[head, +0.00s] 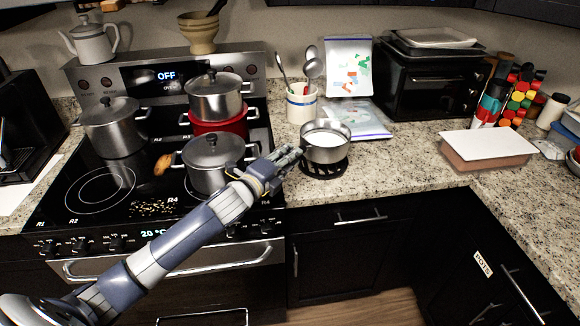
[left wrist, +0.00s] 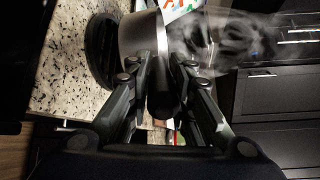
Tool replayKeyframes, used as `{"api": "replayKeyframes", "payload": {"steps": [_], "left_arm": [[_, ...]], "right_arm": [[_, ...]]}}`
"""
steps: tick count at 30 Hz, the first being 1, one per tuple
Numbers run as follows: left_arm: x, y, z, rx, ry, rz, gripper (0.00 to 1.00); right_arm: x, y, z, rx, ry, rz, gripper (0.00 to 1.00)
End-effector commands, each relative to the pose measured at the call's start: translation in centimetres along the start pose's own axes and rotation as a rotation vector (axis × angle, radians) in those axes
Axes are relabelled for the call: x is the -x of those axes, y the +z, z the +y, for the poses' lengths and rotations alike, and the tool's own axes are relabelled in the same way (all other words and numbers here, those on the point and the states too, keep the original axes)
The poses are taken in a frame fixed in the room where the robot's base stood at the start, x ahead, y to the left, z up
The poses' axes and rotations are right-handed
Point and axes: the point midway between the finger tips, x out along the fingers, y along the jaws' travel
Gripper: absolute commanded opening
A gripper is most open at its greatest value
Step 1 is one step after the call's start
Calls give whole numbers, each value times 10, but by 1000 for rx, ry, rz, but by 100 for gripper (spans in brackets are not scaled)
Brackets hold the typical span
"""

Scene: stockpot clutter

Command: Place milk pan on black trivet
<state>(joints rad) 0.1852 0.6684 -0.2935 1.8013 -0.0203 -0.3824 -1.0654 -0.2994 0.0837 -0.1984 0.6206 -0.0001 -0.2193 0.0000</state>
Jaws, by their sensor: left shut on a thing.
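The milk pan (head: 326,153) is a small silver pan with pale contents, upright at the front of the counter right of the stove. The black trivet (head: 323,172) is directly under it, mostly covered by the pan. In the left wrist view the pan (left wrist: 138,38) shows beside the dark round trivet (left wrist: 98,52); I cannot tell whether they touch. My left gripper (head: 288,160) reaches in from the left and is shut on the pan's handle, also seen between the fingers (left wrist: 160,72) in the wrist view. My right gripper is not in view.
The stove (head: 100,205) at left carries several lidded pots; one pot (head: 212,165) is close to my left arm. A utensil crock (head: 301,106) and plastic bags (head: 365,122) stand behind the pan. The counter (head: 400,165) right of the pan is clear.

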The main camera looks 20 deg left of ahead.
Motion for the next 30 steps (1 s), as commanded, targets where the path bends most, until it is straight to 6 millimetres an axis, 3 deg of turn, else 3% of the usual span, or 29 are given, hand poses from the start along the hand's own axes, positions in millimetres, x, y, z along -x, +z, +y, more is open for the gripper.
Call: {"api": "replayKeyframes", "payload": {"steps": [7, 15, 16, 18, 30], "left_arm": [[-3, -6, 27, 1, -5, 0, 0], [-4, -7, 31, -2, -7, 0, 0], [-4, -8, 36, -1, 3, 0, 25], [-4, -8, 35, -1, 3, 0, 41], [-1, -8, 36, -2, 2, 0, 41]], "right_arm": [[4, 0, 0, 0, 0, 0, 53], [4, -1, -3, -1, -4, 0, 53], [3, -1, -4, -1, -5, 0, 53], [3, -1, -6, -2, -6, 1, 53], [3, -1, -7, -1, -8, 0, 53]]}}
